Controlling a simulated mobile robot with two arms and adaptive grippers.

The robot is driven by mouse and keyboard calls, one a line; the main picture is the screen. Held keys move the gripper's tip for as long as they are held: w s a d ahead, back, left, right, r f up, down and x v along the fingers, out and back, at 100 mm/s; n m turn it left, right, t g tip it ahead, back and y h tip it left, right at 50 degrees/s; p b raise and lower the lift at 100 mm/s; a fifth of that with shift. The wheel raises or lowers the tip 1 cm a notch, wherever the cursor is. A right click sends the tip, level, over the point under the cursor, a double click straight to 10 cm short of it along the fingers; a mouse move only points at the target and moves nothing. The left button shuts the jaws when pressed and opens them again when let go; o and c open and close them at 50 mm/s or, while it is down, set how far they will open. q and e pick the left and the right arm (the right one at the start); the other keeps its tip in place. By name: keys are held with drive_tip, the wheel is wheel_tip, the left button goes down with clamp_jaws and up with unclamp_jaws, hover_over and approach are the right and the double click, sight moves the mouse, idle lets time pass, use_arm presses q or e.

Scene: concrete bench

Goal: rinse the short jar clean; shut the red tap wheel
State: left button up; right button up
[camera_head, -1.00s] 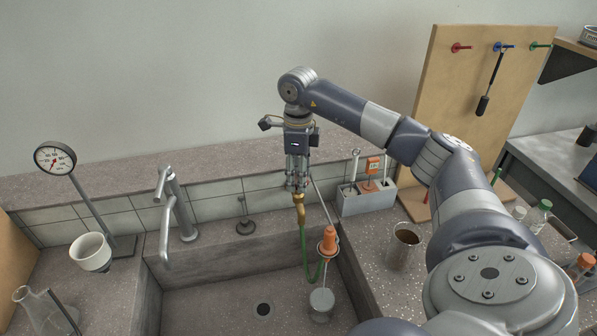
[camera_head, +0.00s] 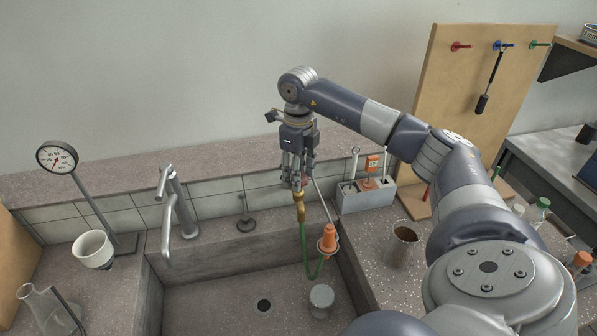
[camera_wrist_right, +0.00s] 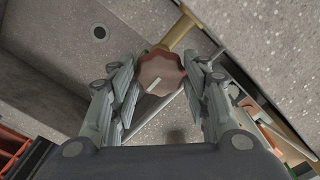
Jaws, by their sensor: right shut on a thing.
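My right gripper (camera_head: 294,182) points down over the sink's back right and is shut on the red tap wheel (camera_wrist_right: 160,72). The wrist view shows this lobed wheel, with a pale bar mark, between the fingers. In the head view the fingers hide it above the brass tap (camera_head: 299,205). A green hose (camera_head: 304,245) hangs from the tap to an orange nozzle (camera_head: 328,240). A short grey cylinder (camera_head: 321,297), perhaps the short jar upturned, stands in the sink below the nozzle. No stream shows between them. My left gripper is out of view.
A steel faucet (camera_head: 174,205) stands behind the sink (camera_head: 215,300). A beaker with brown contents (camera_head: 402,245) and a grey holder (camera_head: 364,197) stand on the right counter. The sink's left part is clear.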

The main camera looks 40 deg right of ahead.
drive_tip(key=o, duration=1)
drive_tip(key=shift+o, duration=0.2)
drive_tip(key=shift+r, duration=0.1)
wheel_tip(320, 180, up, 12)
drive_tip(key=shift+f, duration=0.25)
